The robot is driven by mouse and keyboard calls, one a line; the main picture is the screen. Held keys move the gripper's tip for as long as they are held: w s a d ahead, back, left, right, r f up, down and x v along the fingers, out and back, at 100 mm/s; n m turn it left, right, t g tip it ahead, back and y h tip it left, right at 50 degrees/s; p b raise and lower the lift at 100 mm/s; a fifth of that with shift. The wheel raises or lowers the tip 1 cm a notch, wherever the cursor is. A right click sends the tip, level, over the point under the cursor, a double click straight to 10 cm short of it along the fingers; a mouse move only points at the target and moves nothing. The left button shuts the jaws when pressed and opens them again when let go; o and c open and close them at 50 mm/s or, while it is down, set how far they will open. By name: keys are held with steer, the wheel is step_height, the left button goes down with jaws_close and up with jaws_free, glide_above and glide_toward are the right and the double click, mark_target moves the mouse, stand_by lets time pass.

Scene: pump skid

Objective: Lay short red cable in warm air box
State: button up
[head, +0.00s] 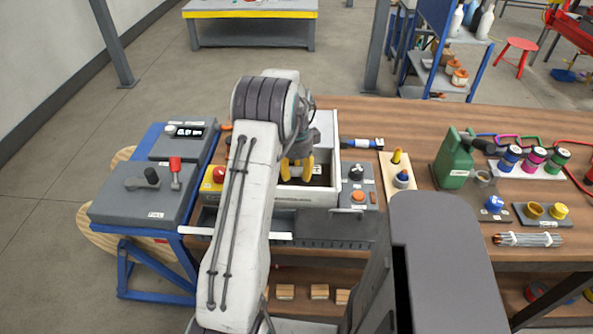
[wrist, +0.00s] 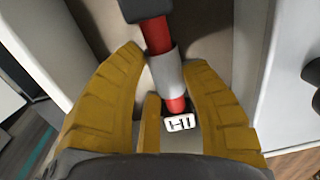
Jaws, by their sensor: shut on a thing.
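My gripper (head: 297,176) has yellow fingers and is inside or just above an open pale grey box (head: 318,196); the exact height is hard to tell. In the wrist view my gripper (wrist: 165,60) is shut on a short red cable (wrist: 157,36). The cable has a grey sleeve, a dark end at the top and a white marked tag at the lower end. Pale walls and floor of the box show around it. In the head view my arm and fingers hide the cable and much of the box's inside.
A grey panel with a black knob (head: 356,172) and orange button stands right of the box. Left is a grey unit with a red lever (head: 175,164). A green container (head: 455,160) and coloured spools stand farther right on the wooden bench (head: 410,118).

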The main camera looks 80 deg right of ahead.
steer(key=shift+f+b, duration=0.8)
steer(key=shift+f, duration=0.35)
steer(key=o, duration=1.1)
steer(key=shift+c, duration=0.2)
steer(key=shift+r, duration=0.1)
step_height(320, 180, up, 12)
steer(key=shift+a+f, duration=0.1)
steer(key=shift+a, duration=0.05)
